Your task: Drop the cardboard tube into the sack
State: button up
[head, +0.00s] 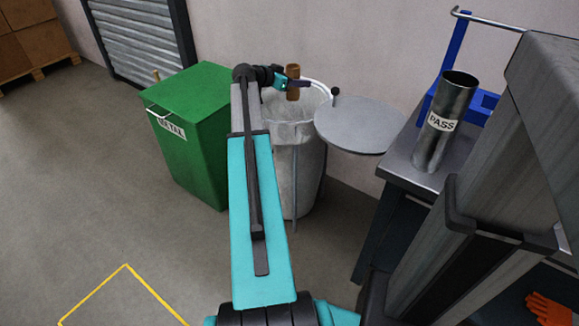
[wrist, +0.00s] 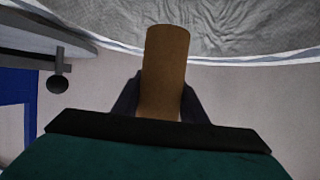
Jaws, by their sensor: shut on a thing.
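The brown cardboard tube (head: 293,82) is held upright over the mouth of the sack in the head view. The sack (head: 300,165) is pale grey and hangs open in a round frame. My gripper (head: 288,84) is shut on the tube, above the sack's opening. In the wrist view the tube (wrist: 163,70) stands between the two dark fingers of my gripper (wrist: 160,100), and the sack's crumpled inside (wrist: 240,30) shows beyond it. The sack's bottom is hidden.
A round grey lid (head: 360,127) stands open at the sack's right. A green bin (head: 205,135) marked METAL is at its left. A metal cylinder (head: 445,125) marked PASS stands on the bench (head: 400,160) at the right.

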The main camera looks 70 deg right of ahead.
jog(key=o, duration=1.1)
jog(key=shift+w+a, duration=0.1)
jog(key=p+v, duration=0.2)
jog(key=v, duration=1.1)
jog(key=shift+a, duration=0.25)
jog(key=shift+w, duration=0.15)
